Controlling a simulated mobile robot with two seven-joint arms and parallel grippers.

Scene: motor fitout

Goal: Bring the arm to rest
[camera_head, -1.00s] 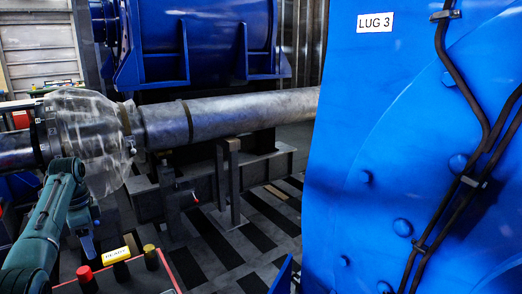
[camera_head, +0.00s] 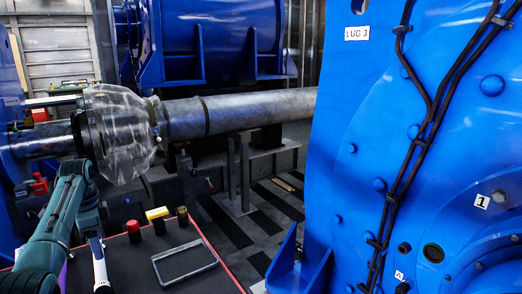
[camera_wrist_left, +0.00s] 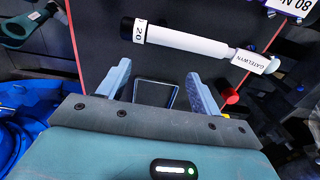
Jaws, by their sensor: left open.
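My left arm is teal and comes in from the left of the head view. My right gripper is not in view.
A metal shaft (camera_head: 240,110) with a clear guard (camera_head: 120,135) runs behind. A large blue housing (camera_head: 400,170) labelled "LUG 3" fills the right.

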